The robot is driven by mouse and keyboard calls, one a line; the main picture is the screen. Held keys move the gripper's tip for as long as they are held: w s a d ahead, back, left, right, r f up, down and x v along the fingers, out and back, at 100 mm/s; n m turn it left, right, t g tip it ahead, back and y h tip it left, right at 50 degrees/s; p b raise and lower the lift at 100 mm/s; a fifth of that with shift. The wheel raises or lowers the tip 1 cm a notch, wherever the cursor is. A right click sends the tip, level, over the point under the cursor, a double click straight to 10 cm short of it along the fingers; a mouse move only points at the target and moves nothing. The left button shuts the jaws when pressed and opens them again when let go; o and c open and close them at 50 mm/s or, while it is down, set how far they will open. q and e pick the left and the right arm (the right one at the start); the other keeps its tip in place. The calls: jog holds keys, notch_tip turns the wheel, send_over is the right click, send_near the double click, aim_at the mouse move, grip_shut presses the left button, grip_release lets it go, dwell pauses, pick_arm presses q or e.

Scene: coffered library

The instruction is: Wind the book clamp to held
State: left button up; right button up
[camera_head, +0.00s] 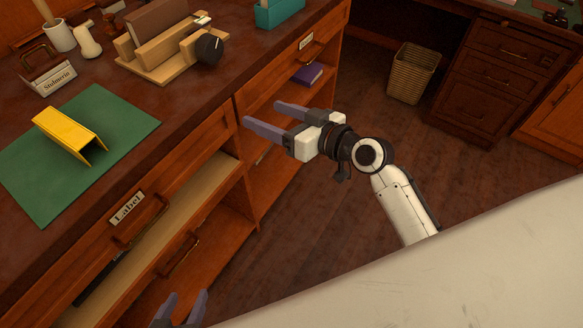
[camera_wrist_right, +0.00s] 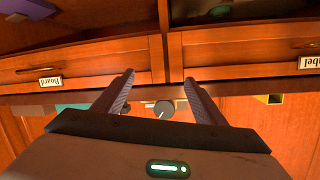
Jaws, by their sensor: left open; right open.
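The wooden book clamp (camera_head: 150,71) stands on the desk top at the upper left of the head view. A brown book (camera_head: 152,22) stands upright between its boards. Its round black knob (camera_head: 208,49) with a pale pointer mark faces the desk's front edge; the knob also shows in the right wrist view (camera_wrist_right: 163,107). My right gripper (camera_head: 262,114) is open and empty in front of the drawers, apart from the knob; its fingers also show in the right wrist view (camera_wrist_right: 159,77). My left gripper (camera_head: 180,306) is open at the bottom edge, mostly out of view.
A green mat (camera_head: 110,150) with a yellow folded piece (camera_head: 68,133) lies on the desk. A card holder (camera_head: 48,80), a white cup (camera_head: 58,36) and a teal box (camera_head: 280,10) stand nearby. The labelled drawer (camera_head: 135,225) is below. A wastebasket (camera_head: 413,72) stands on the floor.

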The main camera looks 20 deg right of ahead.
jog(key=s+d+f+m+g+h+p, duration=0.1)
jog(key=s+f+h, duration=0.1)
jog(key=s+f, duration=0.6)
jog(key=shift+s+d+f+g+h+p, duration=0.15)
jog(key=shift+s+f+g+h+p, duration=0.2)
jog(key=shift+f, duration=0.65)
jog(key=shift+w, duration=0.1)
